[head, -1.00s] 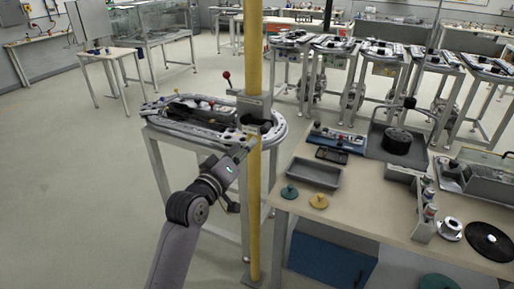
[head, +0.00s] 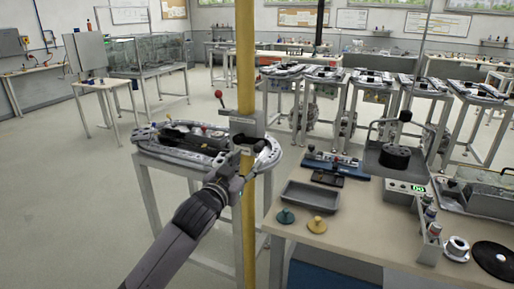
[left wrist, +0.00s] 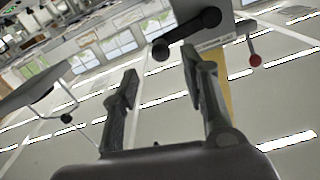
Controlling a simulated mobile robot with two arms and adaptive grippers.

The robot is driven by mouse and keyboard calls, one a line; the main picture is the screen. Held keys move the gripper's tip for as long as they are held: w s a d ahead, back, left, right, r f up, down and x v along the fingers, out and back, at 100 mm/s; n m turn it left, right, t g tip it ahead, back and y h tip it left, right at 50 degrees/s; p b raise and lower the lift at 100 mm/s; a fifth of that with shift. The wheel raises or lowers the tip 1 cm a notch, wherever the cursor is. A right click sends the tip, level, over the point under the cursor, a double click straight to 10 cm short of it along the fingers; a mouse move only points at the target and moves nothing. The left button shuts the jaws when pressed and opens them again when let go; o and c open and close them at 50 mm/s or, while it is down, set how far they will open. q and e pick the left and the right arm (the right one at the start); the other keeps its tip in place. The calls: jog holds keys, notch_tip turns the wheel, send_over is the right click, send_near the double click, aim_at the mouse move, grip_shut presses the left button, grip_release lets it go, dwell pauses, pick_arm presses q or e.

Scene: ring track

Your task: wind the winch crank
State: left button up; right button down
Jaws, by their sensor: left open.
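The winch is a grey box (head: 246,126) fixed to a yellow post (head: 245,60). In the left wrist view, the grey box (left wrist: 235,30) is at the top, with a black crank (left wrist: 190,32) on its face. The crank's round knob end (left wrist: 160,53) shows above the gap between my fingers. A lever with a red ball (left wrist: 254,61) is to its right and also shows in the head view (head: 219,94). My left gripper (head: 240,156) is just below the box by the post; its fingers are open and empty (left wrist: 160,68). In the head view I cannot make out the crank clearly.
An oval ring track (head: 160,138) on a stand is behind the post. A workbench (head: 350,225) at the right carries a grey tray (head: 310,196), a green disc (head: 286,216) and a yellow disc (head: 317,224). Open floor (head: 60,190) lies at the left.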

aim_at(256, 151)
pick_arm(q)
jog(key=p+x, duration=0.1)
jog(key=x, duration=0.7)
jog(key=shift+w, duration=0.1)
jog(key=shift+c, duration=0.5)
grip_shut()
